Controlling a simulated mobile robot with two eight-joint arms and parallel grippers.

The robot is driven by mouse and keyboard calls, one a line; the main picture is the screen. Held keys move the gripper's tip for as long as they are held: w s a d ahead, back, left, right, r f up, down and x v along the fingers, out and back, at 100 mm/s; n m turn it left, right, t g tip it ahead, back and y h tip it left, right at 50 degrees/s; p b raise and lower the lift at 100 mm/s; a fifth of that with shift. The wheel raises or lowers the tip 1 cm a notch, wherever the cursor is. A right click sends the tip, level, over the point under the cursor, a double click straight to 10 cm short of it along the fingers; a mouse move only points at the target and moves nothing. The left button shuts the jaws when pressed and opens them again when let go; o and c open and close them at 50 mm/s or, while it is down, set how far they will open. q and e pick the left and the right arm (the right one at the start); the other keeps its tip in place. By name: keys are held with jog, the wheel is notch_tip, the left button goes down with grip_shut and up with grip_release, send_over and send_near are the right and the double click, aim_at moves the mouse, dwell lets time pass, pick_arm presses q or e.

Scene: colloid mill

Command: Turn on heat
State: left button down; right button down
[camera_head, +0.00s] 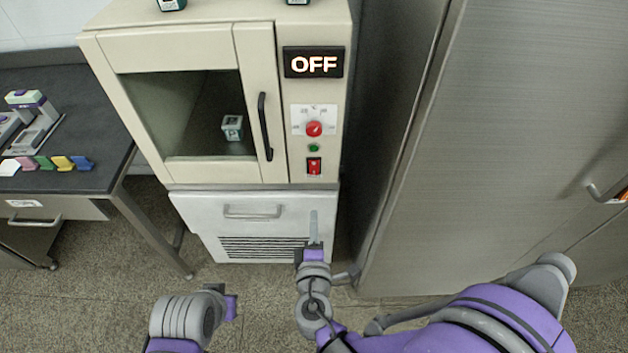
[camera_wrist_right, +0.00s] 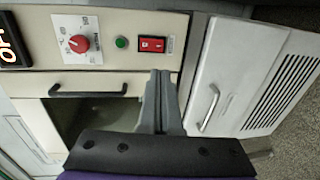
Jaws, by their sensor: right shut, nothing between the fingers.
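A beige oven-like cabinet (camera_head: 260,100) stands ahead, with a display (camera_head: 313,62) reading OFF. Below the display are a red round knob (camera_head: 314,129), a small green button or lamp (camera_head: 313,148) and a red rocker switch (camera_head: 314,166). In the right wrist view the knob (camera_wrist_right: 79,43), green button (camera_wrist_right: 122,42) and red switch (camera_wrist_right: 152,44) run left to right. My right gripper (camera_head: 313,215) is shut and empty, in front of the lower drawer and below the switch in the head view. Its fingertips (camera_wrist_right: 161,74) appear just below the switch in the wrist view. My left arm shows at bottom; its fingertips are not clear.
The cabinet's glass door has a black handle (camera_head: 265,127), with a small labelled container (camera_head: 232,127) inside. A white lower unit (camera_head: 270,240) has a drawer handle. A tall metal cabinet (camera_head: 510,120) stands right. A dark bench (camera_head: 60,130) stands left.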

aim_at(314, 174)
jog(key=w, duration=0.4)
jog(key=w+f, duration=0.1)
jog(key=w, duration=0.4)
jog(key=w+f, duration=0.1)
jog(key=w, duration=0.4)
jog(key=shift+f, duration=0.1)
jog(key=shift+w+f, duration=0.15)
